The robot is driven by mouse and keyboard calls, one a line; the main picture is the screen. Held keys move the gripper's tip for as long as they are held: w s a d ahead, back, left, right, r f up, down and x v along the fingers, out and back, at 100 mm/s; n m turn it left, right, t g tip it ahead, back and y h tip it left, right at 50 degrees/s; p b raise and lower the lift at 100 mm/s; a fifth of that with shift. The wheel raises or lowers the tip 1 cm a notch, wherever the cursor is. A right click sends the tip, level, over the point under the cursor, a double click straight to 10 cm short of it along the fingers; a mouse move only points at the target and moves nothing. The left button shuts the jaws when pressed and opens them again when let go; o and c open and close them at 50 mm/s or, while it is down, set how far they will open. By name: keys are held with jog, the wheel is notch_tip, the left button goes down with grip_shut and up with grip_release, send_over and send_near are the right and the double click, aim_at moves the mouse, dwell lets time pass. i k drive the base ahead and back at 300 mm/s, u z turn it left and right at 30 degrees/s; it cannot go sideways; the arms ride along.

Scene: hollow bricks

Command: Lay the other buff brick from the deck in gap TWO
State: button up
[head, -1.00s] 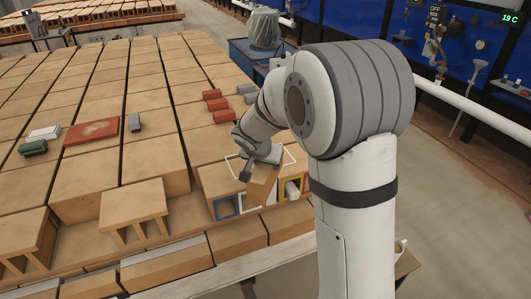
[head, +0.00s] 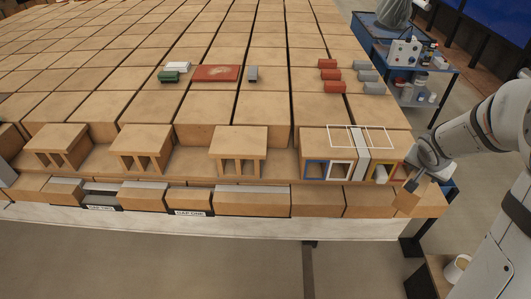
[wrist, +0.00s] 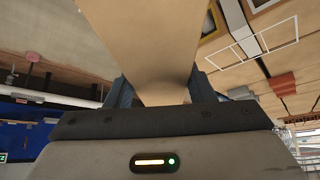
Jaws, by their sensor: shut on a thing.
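My gripper (head: 412,184) is shut on a buff brick (head: 407,201), held tilted at the right end of the front row. In the wrist view the same brick (wrist: 145,40) fills the space between the fingers (wrist: 160,92). The lower front course has an open gap (head: 101,188) at the left, with grey surfaces inside and a label (head: 100,208) too small to read surely. Another label (head: 190,213), seeming to read GAP ONE, sits below a buff brick (head: 190,198) further right.
Several hollow bricks (head: 238,143) stand along the front edge. At the right, openings are framed blue (head: 316,160), white and yellow, with white outlines (head: 345,126) above. Red and grey blocks (head: 334,87) lie on the stacks. A blue cart (head: 440,70) stands behind. Open floor lies in front.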

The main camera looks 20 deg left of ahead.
aim_at(104, 200)
jog(key=u, duration=1.8)
jog(key=i, duration=0.1)
jog(key=z, duration=3.25)
jog(key=k, duration=2.3)
jog(key=z, duration=0.15)
jog(key=i, duration=0.1)
jog(key=u, duration=2.9)
jog(key=i, duration=0.4)
jog(key=u, duration=0.1)
